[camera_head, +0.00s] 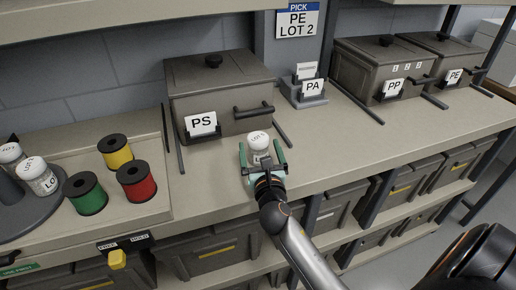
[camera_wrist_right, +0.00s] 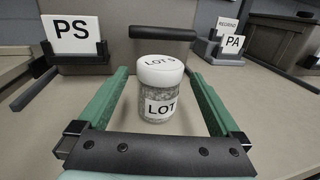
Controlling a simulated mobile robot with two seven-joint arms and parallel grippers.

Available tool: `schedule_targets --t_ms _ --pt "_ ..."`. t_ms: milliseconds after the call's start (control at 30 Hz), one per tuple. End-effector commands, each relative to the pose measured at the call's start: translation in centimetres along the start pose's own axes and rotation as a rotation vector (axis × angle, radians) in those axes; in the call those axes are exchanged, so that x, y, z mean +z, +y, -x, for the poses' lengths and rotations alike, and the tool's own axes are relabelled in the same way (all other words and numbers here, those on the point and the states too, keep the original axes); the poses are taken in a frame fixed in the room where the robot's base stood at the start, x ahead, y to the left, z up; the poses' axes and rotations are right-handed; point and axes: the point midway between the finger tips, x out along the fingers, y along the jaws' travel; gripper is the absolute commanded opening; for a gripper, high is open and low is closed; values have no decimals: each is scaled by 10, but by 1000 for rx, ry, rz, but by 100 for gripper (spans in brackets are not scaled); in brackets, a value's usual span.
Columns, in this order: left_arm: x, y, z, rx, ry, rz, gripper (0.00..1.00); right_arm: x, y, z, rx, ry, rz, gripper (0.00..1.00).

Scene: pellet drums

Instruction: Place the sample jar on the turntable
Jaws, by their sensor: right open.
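The sample jar (camera_head: 258,143), clear with a white lid and a LOT label, stands upright on the shelf in front of the PS drum. In the right wrist view the jar (camera_wrist_right: 160,88) stands between the fingers, with gaps on both sides; the lot number is hard to read. My right gripper (camera_head: 263,158) is open around it, its green fingers on either side. The dark round turntable (camera_head: 22,222) is at the far left, partly cut off by the frame. White-lidded jars (camera_head: 37,175) stand on it around a central post. My left gripper is not in view.
Green (camera_head: 86,193), yellow (camera_head: 115,152) and red (camera_head: 137,181) spools stand between turntable and jar. The PS drum (camera_head: 222,88) with its handle is right behind the jar. A PA sign holder (camera_head: 308,90) and PP drum (camera_head: 385,68) are to the right. Bare shelf lies right of the gripper.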

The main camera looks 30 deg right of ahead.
Motion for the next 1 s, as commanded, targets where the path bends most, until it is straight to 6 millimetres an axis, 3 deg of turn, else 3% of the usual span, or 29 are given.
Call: schedule_targets --t_ms 200,467,1000 --pt "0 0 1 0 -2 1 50 0 0 -27 0 0 0 100" --pt "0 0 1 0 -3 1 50 0 0 -29 0 0 0 100" --pt "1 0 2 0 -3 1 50 0 0 -29 0 0 0 42"
